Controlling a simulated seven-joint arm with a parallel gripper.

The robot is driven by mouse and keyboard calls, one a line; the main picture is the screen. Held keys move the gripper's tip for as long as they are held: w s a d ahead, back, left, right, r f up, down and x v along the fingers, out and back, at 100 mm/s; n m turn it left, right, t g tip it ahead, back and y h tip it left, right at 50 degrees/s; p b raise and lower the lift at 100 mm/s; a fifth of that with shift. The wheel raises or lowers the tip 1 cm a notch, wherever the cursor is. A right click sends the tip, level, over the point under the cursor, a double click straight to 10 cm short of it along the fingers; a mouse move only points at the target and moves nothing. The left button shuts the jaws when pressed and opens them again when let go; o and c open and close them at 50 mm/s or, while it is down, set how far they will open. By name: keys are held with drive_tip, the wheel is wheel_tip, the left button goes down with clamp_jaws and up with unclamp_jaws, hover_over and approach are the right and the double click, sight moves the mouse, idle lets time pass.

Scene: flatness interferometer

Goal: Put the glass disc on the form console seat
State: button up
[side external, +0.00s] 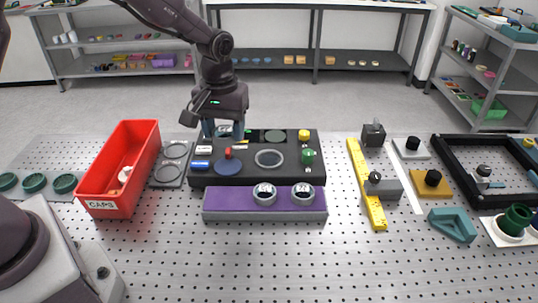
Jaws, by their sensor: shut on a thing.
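My gripper (224,133) points down over the back left part of the black console (240,179). A pale-rimmed round seat (269,158) lies in the middle of the console, to the right of and nearer the camera than my gripper. It looks empty. I cannot read which seat is the form one.
A purple block (234,203) with two round silver pieces stands in front. A red bin (101,190) and grey ringed plate (170,174) stand left.

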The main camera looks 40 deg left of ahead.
drive_tip(key=w+f, duration=0.4)
drive_tip(key=w, duration=0.4)
hover_over(269, 160)
wheel_tip(269, 160, down, 5)
drive_tip(key=shift+s+r, duration=0.1)
drive_tip(key=shift+s, duration=0.05)
drive_tip(key=shift+f, duration=0.25)
drive_tip(key=shift+w+f, duration=0.2)
drive_tip(key=shift+f, duration=1.3)
drive_tip(key=shift+f, duration=0.15)
